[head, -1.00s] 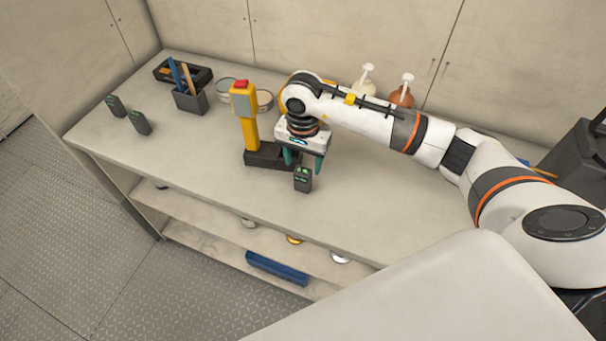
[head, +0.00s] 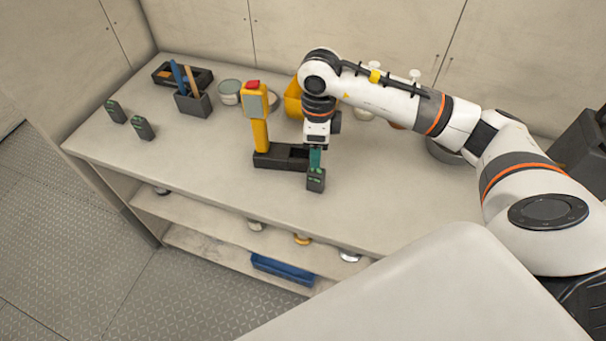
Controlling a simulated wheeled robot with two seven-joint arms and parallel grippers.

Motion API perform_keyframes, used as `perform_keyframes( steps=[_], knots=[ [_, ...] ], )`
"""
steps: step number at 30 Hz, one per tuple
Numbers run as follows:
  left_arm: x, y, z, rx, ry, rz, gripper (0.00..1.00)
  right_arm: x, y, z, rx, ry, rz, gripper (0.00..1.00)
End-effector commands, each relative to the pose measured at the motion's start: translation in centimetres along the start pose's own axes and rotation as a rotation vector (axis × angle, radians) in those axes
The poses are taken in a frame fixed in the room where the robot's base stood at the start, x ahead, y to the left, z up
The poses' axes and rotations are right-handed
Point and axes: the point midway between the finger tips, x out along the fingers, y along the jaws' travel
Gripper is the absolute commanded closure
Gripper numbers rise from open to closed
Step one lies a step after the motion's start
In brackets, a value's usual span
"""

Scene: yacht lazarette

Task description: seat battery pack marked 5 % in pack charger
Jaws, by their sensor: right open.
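Three dark battery packs with green marks stand on the bench: one far left (head: 116,111), one beside it (head: 142,128), and one at the front middle (head: 316,181). Their percentages are too small to read. A low dark base with an open recess (head: 268,160), seemingly the pack charger, lies just behind and left of the front pack. A yellow post with a grey panel and red top (head: 259,122) rises from its left end. My right gripper (head: 316,162) is open, its teal fingers pointing down at the front pack's top; contact is unclear. My left gripper is not in view.
A dark cup with tools (head: 193,103), a black tray (head: 183,74), a round tin (head: 229,91) and a yellow bin (head: 293,100) stand at the back. Pump bottles are partly behind my right arm. The bench's front left is clear. A shelf below holds a blue tray (head: 283,270).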

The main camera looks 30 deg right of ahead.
Motion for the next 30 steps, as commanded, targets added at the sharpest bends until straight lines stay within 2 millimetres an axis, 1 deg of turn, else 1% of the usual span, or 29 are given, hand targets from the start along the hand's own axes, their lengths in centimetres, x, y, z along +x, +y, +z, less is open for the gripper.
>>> perform_keyframes(
  steps=[1, 3, 7, 11, 15, 18, 22, 25, 28, 30],
  knots=[
    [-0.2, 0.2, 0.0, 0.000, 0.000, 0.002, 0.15, 0.0, 0.0, 0.4, 0.075, -0.002, 0.001, 0.49],
    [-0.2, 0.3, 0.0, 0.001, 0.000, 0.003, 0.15, 0.1, 0.0, 0.8, 0.161, -0.003, 0.002, 0.49],
    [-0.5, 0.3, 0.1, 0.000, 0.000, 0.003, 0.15, 0.5, 0.0, 1.0, 0.240, -0.002, 0.001, 0.49],
    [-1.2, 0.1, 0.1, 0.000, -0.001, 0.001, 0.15, 2.2, -0.1, 1.0, 0.249, -0.005, -0.001, 0.49],
    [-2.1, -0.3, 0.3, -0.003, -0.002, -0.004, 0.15, 4.8, -0.1, 1.0, 0.247, -0.005, -0.002, 0.49],
    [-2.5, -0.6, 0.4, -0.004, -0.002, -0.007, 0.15, 6.1, -0.1, 1.0, 0.246, -0.003, -0.001, 0.49],
    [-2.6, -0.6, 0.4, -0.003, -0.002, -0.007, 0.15, 7.0, 0.0, 0.9, 0.245, -0.001, 0.001, 0.49],
    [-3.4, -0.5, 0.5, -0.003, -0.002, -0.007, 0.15, 7.8, 0.0, 1.0, 0.246, -0.003, -0.001, 0.49],
    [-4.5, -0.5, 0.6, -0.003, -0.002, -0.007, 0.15, 9.2, 0.0, 0.9, 0.246, -0.005, -0.003, 0.49],
    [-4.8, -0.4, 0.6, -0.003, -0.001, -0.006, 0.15, 10.5, 0.0, 0.9, 0.245, -0.004, -0.001, 0.49]
  ],
)
